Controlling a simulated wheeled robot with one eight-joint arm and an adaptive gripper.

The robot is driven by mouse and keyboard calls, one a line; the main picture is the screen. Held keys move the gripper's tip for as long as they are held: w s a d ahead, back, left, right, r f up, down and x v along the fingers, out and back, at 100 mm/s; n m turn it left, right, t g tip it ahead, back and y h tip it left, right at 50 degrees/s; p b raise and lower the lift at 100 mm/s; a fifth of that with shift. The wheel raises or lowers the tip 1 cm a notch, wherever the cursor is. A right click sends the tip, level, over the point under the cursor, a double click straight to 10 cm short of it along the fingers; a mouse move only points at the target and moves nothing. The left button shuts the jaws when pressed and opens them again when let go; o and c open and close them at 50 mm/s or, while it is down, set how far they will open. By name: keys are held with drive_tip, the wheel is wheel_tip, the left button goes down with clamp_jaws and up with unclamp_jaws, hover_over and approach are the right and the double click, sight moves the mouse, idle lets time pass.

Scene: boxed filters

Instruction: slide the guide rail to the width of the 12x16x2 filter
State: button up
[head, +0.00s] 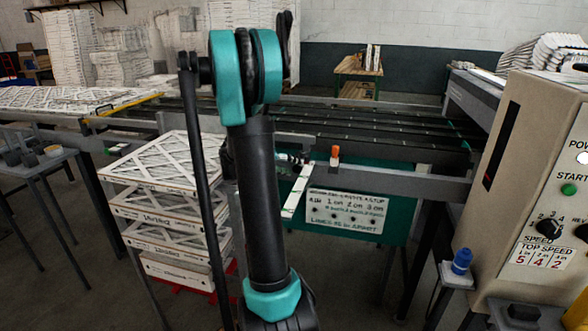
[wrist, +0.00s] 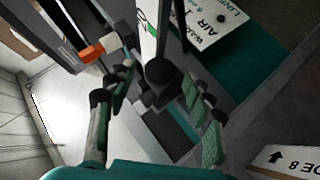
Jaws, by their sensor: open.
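A grey rail (head: 400,184) runs along the near side of the conveyor and carries an orange marker (head: 335,153). The marker also shows in the wrist view (wrist: 88,53). Which bar is the sliding guide rail, I cannot tell for sure. A white strip with green marks (head: 297,192) slants down beside the rail. In the wrist view my gripper (wrist: 158,72) is open, its fingers on either side of a round black knob (wrist: 161,75); contact is not clear. In the head view my arm mostly hides the gripper. A filter stack (head: 165,160) stands left; its size labels are too small to read.
A lettered sign (head: 345,212) hangs on a green panel below the rail. A control box (head: 535,190) with a speed dial stands at the right, a blue knob (head: 461,261) beside it. A small table (head: 40,165) is at the left.

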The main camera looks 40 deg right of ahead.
drive_tip(key=shift+d+f, duration=0.4)
drive_tip(key=shift+d, duration=0.2)
drive_tip(key=shift+c, duration=0.4)
clamp_jaws()
